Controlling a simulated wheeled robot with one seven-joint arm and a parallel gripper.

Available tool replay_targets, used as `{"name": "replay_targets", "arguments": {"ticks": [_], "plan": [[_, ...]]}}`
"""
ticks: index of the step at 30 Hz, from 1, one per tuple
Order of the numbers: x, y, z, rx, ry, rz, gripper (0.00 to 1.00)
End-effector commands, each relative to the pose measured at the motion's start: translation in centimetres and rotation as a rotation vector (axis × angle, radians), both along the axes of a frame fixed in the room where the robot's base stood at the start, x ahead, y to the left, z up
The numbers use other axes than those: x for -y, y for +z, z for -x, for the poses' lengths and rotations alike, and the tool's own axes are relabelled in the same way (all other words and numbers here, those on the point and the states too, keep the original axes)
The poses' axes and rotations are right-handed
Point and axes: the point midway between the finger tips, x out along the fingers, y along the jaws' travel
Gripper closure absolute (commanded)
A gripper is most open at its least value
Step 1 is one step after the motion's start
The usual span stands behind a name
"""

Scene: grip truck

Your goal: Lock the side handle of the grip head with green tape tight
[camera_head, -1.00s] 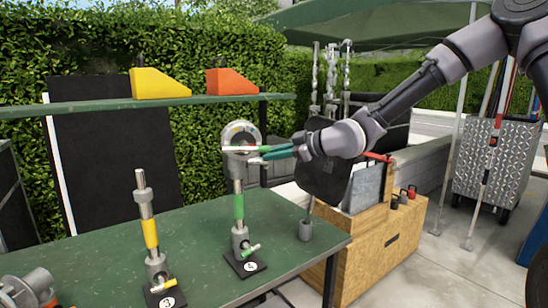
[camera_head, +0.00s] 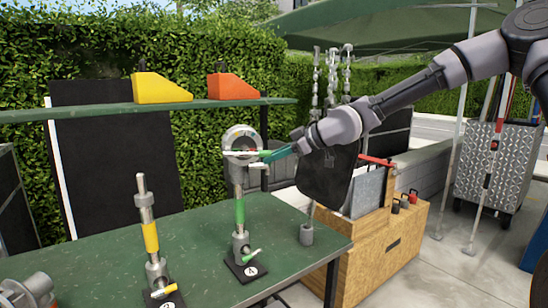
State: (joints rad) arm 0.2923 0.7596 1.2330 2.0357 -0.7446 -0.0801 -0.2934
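The round metal grip head (camera_head: 241,137) sits on top of a post with green tape (camera_head: 239,211), on the green table. A light side handle with a green tip (camera_head: 264,153) sticks out to the right of the head. My gripper (camera_head: 268,157) reaches in from the right, with its teal fingers beside the handle's tip. The fingers overlap in this view, so I cannot tell whether they touch the handle or are open or shut. A second small green-tipped handle (camera_head: 251,255) is low on the same stand's black base (camera_head: 246,270).
A yellow-taped post (camera_head: 150,238) stands to the left on the green table (camera_head: 100,255). Yellow (camera_head: 160,88) and orange (camera_head: 232,87) wedges rest on the shelf behind. A wooden box (camera_head: 385,250) stands beyond.

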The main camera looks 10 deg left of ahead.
Motion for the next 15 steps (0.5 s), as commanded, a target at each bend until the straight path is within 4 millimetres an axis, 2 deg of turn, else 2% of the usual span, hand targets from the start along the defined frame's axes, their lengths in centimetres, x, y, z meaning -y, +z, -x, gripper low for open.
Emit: {"name": "replay_targets", "arguments": {"ticks": [1,2,15], "plan": [[0.18,-0.38,0.04,-0.006,-0.001,0.006,0.63],[0.16,-0.35,0.04,-0.006,-0.001,0.006,0.52],[0.61,0.16,0.08,-0.002,-0.001,0.002,0.52]]}}
